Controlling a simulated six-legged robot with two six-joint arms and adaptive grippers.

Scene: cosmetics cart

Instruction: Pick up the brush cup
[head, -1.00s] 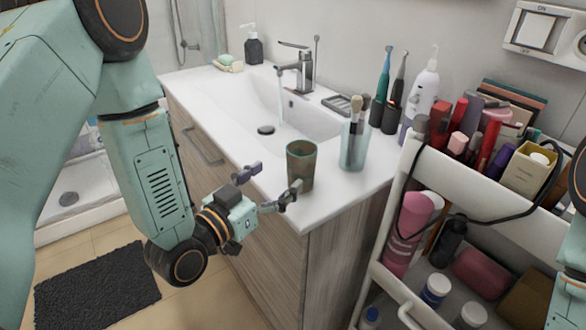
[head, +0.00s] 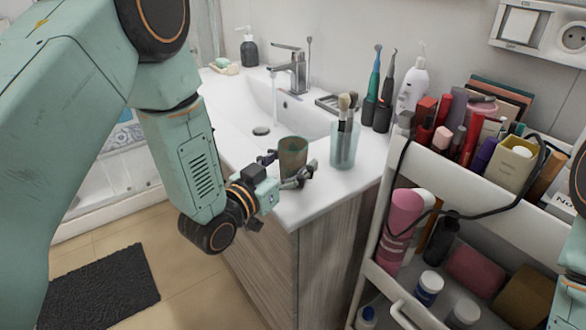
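The brush cup, a clear bluish glass with makeup brushes standing in it (head: 343,152), stands upright on the white counter right of the sink basin. A brown translucent tumbler (head: 293,155) stands left of it, near the counter's front edge. My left gripper (head: 284,169) is at the tumbler, with one finger at its left side and the other at its front right. The fingers are spread; I cannot tell whether they touch it. The brush cup is apart from the gripper, to its right. My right gripper is out of view.
The sink basin (head: 284,115) with a running faucet (head: 291,66) lies behind. Electric toothbrushes (head: 378,100) and a white pump bottle (head: 412,88) stand behind the brush cup. A loaded cosmetics cart (head: 454,175) borders the counter's right side.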

